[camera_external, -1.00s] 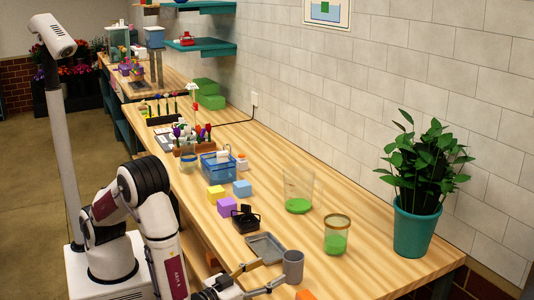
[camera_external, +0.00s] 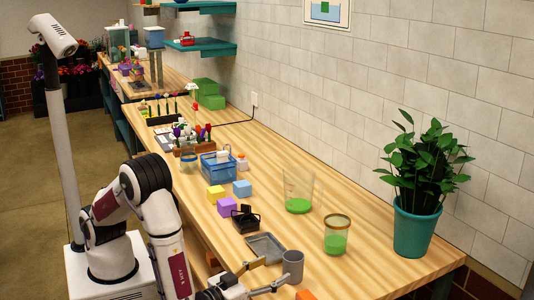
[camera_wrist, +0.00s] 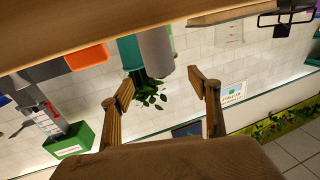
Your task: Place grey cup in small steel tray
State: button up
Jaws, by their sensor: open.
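The grey cup (camera_external: 292,266) stands upright on the table near its front edge in the external view. It also shows in the wrist view (camera_wrist: 156,52), upside down in the picture, beyond and between my fingertips. The small steel tray (camera_external: 262,246) lies flat and empty on the table, just left of and behind the cup. My gripper (camera_external: 276,270) is open and low at the table's front edge, its fingers pointing at the cup. In the wrist view my gripper (camera_wrist: 159,82) holds nothing. Whether a finger touches the cup cannot be told.
An orange block (camera_external: 305,295) lies in front of the cup. A black holder (camera_external: 244,219) and a purple block (camera_external: 227,207) stand behind the tray. A glass jar (camera_external: 337,234) and a glass vase (camera_external: 299,190), both with green bottoms, stand farther back. A potted plant (camera_external: 416,228) is at right.

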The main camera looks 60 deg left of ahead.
aim_at(285, 264)
jog(key=shift+x, duration=1)
jog(key=shift+w, duration=0.1)
jog(key=shift+f+x, duration=0.2)
jog(key=shift+x, duration=2.35)
jog(key=c, duration=1.4)
jog(key=shift+r, duration=0.15)
jog(key=shift+r, duration=4.9)
